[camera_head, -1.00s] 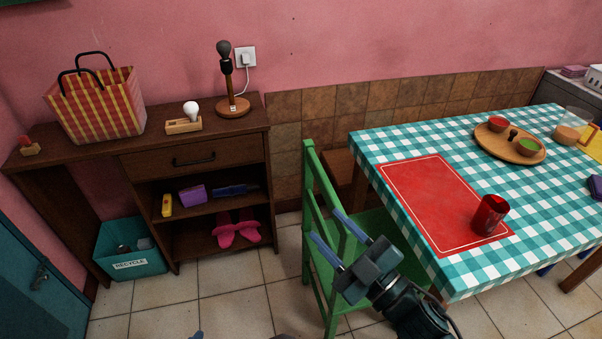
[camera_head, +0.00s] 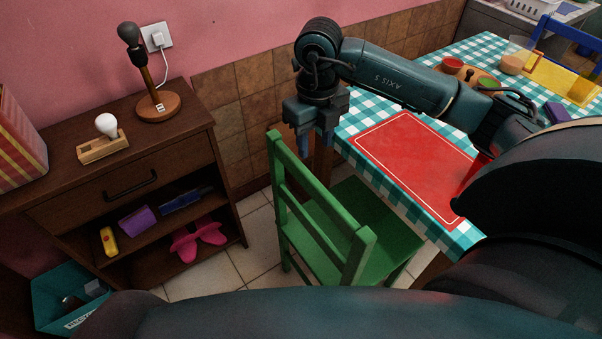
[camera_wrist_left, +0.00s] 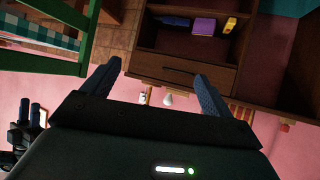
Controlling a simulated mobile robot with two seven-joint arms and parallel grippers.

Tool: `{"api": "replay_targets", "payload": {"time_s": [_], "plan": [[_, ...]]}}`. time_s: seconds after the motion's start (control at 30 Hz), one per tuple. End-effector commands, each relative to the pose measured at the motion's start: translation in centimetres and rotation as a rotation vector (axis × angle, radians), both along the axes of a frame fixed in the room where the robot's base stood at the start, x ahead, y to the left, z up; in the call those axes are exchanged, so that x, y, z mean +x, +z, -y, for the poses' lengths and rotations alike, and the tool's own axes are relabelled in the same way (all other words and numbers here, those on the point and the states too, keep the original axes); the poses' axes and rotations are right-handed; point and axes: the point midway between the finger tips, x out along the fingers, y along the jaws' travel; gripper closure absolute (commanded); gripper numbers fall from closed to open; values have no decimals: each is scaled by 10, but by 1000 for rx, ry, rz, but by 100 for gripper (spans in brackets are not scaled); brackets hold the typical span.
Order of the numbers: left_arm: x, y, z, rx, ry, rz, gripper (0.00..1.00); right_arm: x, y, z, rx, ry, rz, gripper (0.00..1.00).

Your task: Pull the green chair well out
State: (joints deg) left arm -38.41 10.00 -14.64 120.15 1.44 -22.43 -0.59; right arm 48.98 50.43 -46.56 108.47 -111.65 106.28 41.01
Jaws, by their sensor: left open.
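The green chair (camera_head: 345,245) stands at the left side of the table, its slatted back toward the dresser and part of its seat by the table edge. Its green bars (camera_wrist_left: 88,45) also show at the left of the left wrist view. My right gripper (camera_head: 318,145) points down beside the far end of the chair back, between it and the table corner, its fingers apart. I see no contact with the chair. My left gripper (camera_wrist_left: 155,88) is open and empty in its wrist view. In the head view my left arm crosses the bottom and its gripper is hidden.
The checked table (camera_head: 375,115) carries a red mat (camera_head: 415,155). A brown dresser (camera_head: 160,190) stands left of the chair, holding a lamp (camera_head: 155,90) and a bulb on a block (camera_head: 104,140). Tiled floor (camera_head: 250,240) shows between dresser and chair.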

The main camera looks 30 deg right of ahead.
Motion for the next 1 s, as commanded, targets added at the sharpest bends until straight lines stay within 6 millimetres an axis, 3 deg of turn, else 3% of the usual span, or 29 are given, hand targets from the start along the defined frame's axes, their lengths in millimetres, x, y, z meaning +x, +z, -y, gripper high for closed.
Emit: {"api": "replay_targets", "payload": {"time_s": [0.5, 0.7, 1.0], "plan": [[-4, -3, -4, 11, 7, -25, 14, -2, -100, -2, 8, 5, -6, 60], [-1, -1, -4, 9, 10, -22, 14, -1, -119, -2, 8, 6, -4, 60], [-1, -1, -5, 10, 12, -20, 14, -1, -123, -2, 7, 6, -2, 60]]}}
